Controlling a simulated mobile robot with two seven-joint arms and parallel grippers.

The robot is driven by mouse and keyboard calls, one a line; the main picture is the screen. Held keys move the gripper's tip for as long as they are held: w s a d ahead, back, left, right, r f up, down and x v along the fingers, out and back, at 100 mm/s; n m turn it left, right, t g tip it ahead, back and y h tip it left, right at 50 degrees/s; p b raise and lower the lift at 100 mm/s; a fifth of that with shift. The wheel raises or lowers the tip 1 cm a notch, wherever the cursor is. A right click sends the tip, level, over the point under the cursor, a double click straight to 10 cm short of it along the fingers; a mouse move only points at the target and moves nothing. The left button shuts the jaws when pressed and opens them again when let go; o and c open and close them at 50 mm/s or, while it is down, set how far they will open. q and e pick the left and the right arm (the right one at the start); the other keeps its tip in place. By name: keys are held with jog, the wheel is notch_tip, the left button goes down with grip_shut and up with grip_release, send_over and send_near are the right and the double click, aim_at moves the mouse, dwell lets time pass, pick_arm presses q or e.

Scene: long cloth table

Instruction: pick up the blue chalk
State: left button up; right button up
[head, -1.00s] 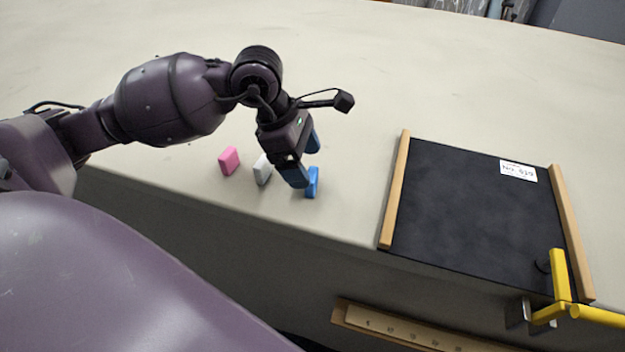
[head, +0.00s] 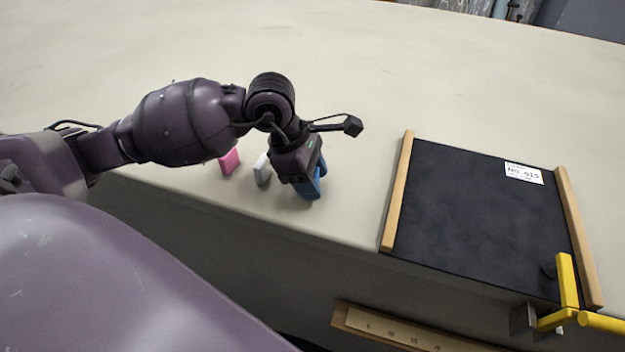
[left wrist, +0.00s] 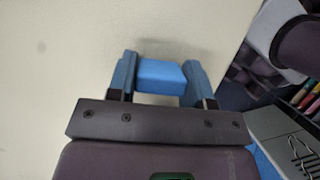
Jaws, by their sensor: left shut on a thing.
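The blue chalk (left wrist: 160,75) sits between the two blue fingers of my left gripper (left wrist: 158,82) in the left wrist view. In the head view the left gripper (head: 311,186) points down at the table near its front edge, and its fingers hide most of the chalk. The gripper is shut on the blue chalk. From these views I cannot tell whether the chalk still touches the cloth. My right gripper does not show.
A white chalk (head: 262,170) stands just left of the gripper, and a pink chalk (head: 229,161) further left. A wood-framed blackboard (head: 480,215) lies to the right, with a yellow-handled clamp (head: 566,285) at its front corner. The table's (head: 420,80) far side is clear.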

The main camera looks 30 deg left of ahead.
pick_arm(q)
jog(key=shift+r, duration=0.15)
jog(key=shift+r, duration=0.3)
notch_tip(320, 180, up, 19)
jog(key=p, duration=0.3)
jog(key=shift+r, duration=0.1)
